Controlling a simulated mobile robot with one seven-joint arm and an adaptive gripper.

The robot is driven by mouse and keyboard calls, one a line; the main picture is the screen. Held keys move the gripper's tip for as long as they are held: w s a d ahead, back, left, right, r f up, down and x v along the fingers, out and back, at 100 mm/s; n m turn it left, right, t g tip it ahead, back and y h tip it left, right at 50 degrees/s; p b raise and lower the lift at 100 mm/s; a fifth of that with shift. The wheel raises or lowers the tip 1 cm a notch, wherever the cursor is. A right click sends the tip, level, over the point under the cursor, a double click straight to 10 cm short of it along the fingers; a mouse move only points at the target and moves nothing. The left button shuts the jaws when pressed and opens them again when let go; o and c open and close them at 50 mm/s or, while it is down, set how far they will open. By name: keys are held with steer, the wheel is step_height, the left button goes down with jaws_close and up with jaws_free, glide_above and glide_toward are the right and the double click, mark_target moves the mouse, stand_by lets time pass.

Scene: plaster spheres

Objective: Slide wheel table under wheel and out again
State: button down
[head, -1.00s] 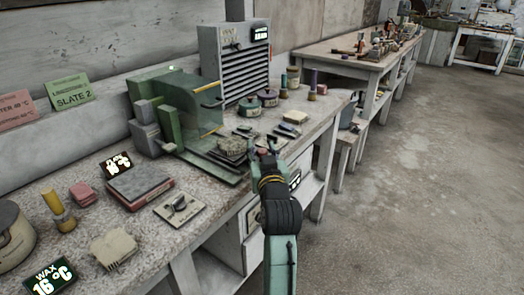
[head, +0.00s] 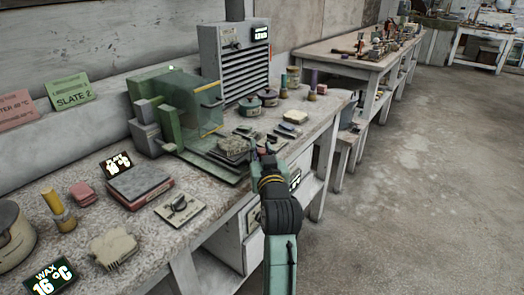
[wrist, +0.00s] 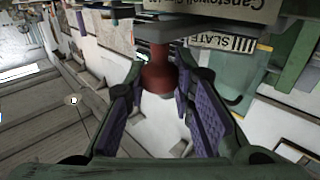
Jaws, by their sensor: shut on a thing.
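The green machine (head: 170,112) stands on the bench with a clear guard (head: 205,105) over its front. I cannot make out the wheel behind the guard. The low wheel table (head: 215,170) lies at the machine's foot, with a rough grey slab (head: 234,149) on it near its front right end. My gripper (head: 264,154) is at that end, over the bench's front edge. In the wrist view my gripper (wrist: 159,82) has its purple pads on either side of a red knob (wrist: 157,68) under a grey plate. The pads' exact contact is hard to see.
A grey louvred unit (head: 240,70) stands behind, with small jars (head: 262,99) and loose pieces to its right. The floor (head: 430,180) at right is clear.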

steer(key=w+a, duration=0.2)
steer(key=a, duration=0.1)
steer(key=shift+w+a+p, duration=0.15)
steer(key=shift+w+p, duration=0.05)
steer(key=shift+p, duration=0.1)
steer(key=c, duration=1.4)
jaws_free()
steer(key=s+d, duration=0.2)
steer(key=s, duration=1)
steer(key=shift+o, duration=0.3)
steer(key=shift+w, duration=0.1)
